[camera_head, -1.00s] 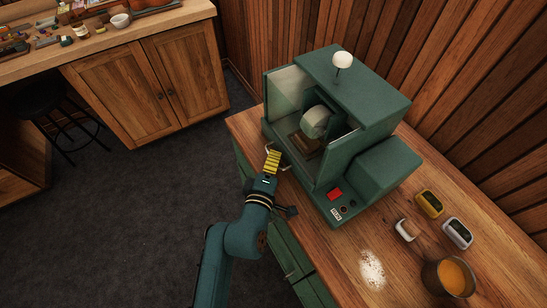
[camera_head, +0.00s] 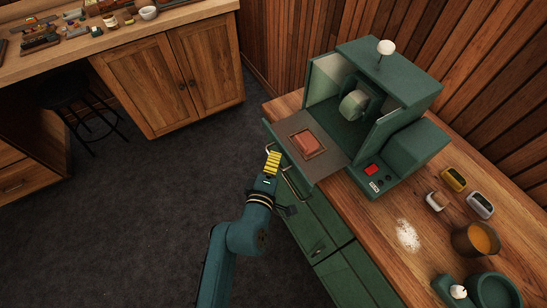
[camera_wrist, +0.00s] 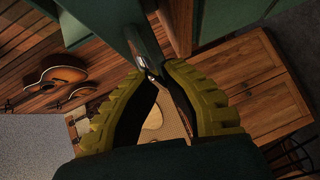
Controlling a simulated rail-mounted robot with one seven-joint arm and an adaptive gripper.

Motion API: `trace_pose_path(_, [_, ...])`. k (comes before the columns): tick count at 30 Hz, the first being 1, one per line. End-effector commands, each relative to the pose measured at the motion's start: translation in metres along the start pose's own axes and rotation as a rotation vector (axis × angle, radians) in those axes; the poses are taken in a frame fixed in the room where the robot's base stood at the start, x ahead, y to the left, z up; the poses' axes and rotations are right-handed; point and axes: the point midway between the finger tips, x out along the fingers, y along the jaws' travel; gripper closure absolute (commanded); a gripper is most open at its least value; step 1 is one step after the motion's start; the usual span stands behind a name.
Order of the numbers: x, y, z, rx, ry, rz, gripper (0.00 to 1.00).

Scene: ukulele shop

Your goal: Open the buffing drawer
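The green buffing machine (camera_head: 375,65) stands on the wooden bench with a round buffing wheel (camera_head: 354,105) inside. Its buffing drawer (camera_head: 325,163) is slid out toward the left and extends past the bench edge. A reddish block (camera_head: 307,143) lies in a framed recess on it. My gripper (camera_head: 272,158) is at the drawer's front handle (camera_head: 269,149). In the wrist view my yellow fingers (camera_wrist: 158,72) come together at their tips on the metal handle bar (camera_wrist: 141,45). The exact contact is partly hidden by the fingers.
Green cabinet drawers (camera_head: 318,245) with handles are below the bench. Small devices (camera_head: 454,179), a pot of orange stuff (camera_head: 476,239) and white powder (camera_head: 407,235) lie at the right. A black stool (camera_head: 75,100) stands by the far wooden cabinet (camera_head: 175,75). The floor at left is clear.

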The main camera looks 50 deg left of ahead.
Motion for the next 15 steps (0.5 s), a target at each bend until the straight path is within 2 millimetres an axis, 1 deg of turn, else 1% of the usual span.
trace_pose_path(1, [0.0002, -0.0027, -0.0003, 0.000, 0.001, -0.004, 1.00])
trace_pose_path(5, [0.0002, -0.0030, -0.0003, 0.000, 0.001, -0.005, 1.00])
trace_pose_path(6, [0.0002, -0.0030, -0.0003, 0.000, 0.001, -0.005, 0.89])
trace_pose_path(10, [0.0001, -0.0026, -0.0003, 0.000, 0.001, -0.004, 0.64])
trace_pose_path(15, [0.0001, -0.0019, 0.0000, 0.000, 0.000, -0.003, 0.63])
